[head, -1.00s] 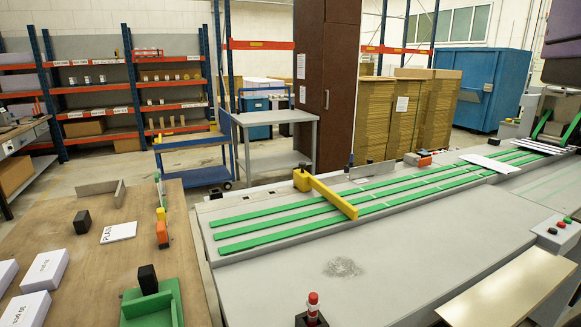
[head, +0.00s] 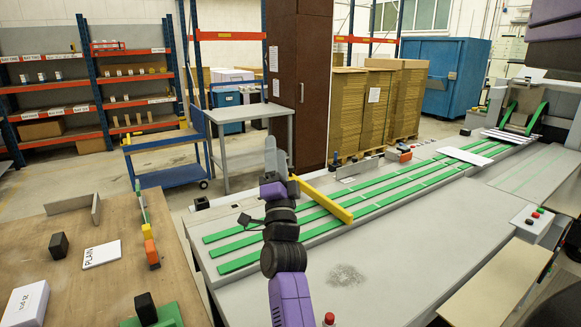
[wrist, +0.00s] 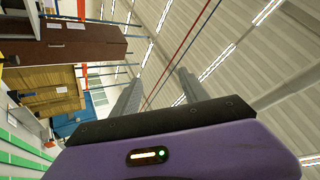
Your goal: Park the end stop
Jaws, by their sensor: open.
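The end stop, which I take to be the yellow bar (head: 328,202), lies across the green belts (head: 385,196) of the long grey conveyor. Its far end is hidden behind my arm. My gripper (head: 276,155) is raised, fingers up, near that far end and appears apart from the bar. In the wrist view its two grey fingers (wrist: 160,85) stand spread with nothing between them.
A blue trolley (head: 165,150) and a grey table (head: 245,135) stand behind. Papers (head: 464,157) lie on the belts at the right.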

